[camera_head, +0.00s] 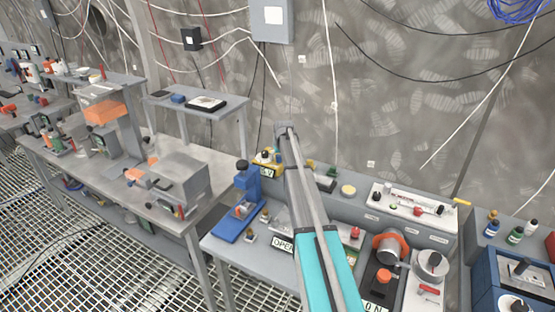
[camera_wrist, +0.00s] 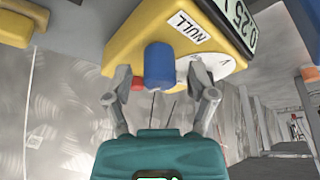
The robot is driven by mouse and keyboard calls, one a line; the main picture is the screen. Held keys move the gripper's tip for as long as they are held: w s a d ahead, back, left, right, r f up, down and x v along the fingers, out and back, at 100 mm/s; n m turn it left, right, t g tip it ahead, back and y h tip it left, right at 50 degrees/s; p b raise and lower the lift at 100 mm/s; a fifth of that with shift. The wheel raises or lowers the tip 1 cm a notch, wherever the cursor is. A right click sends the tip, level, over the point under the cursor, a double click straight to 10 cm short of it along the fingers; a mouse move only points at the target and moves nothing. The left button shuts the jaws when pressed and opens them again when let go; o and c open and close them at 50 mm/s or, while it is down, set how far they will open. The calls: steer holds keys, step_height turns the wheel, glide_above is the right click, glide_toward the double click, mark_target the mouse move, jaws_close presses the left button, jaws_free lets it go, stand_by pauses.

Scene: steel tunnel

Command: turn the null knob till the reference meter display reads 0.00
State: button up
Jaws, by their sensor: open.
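The yellow reference meter (camera_wrist: 130,42) fills the upper middle of the wrist view, tilted. Its display (camera_wrist: 240,18) shows 0.25 in slanted digits, cut off by the frame edge. A white NULL label (camera_wrist: 188,27) is on its face. A blue knob (camera_wrist: 160,66), seemingly the null knob, stands out from the meter near the label. My gripper (camera_wrist: 159,76) is open, one finger on each side of the blue knob, with gaps visible. In the head view the meter (camera_head: 266,173) is small and partly behind my arm.
A small red part (camera_wrist: 137,84) sits beside the blue knob, close to the left finger. A white dial marked V (camera_wrist: 228,64) is partly behind the right finger. In the head view, a blue press-like stand (camera_head: 246,184) stands left of the meter, and a crowded bench lies right.

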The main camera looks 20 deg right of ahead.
jaws_close()
steer(key=shift+a, duration=0.15)
stand_by(0.4)
